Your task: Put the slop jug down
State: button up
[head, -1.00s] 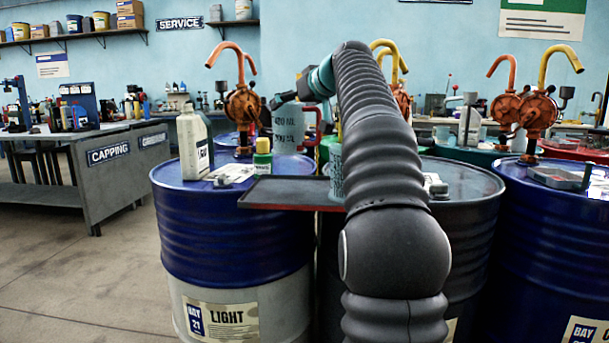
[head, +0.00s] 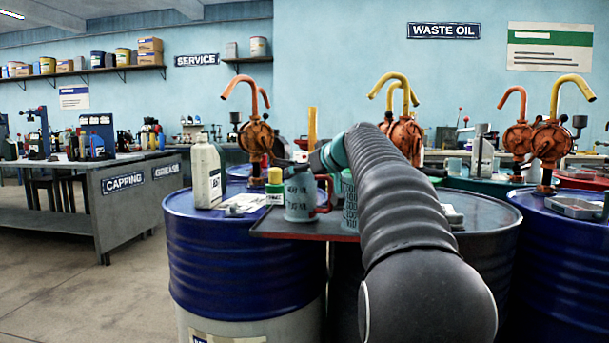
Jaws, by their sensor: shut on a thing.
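The slop jug (head: 299,203) is grey-blue with dark markings and a red handle on its right side. It is upright at the left part of a dark tray (head: 268,229) with a red front edge. Its base looks level with the tray, but I cannot tell whether it bears its weight there. My gripper (head: 303,163) is at the jug's top and shut on it; the fingertips are small and partly hidden. A green marked jug (head: 349,205) stands just right of it, partly behind my arm.
Orange hand pumps (head: 256,138) rise behind. Another blue drum (head: 560,250) is at right.

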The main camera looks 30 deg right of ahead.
jog(key=o, duration=1.4)
jog(key=shift+f, duration=0.1)
jog(key=shift+o, duration=0.2)
jog(key=shift+r, duration=0.2)
jog(key=b+v, duration=0.1)
jog(key=v, duration=1.1)
jog(key=shift+b, duration=0.3)
jog(key=shift+f, duration=0.1)
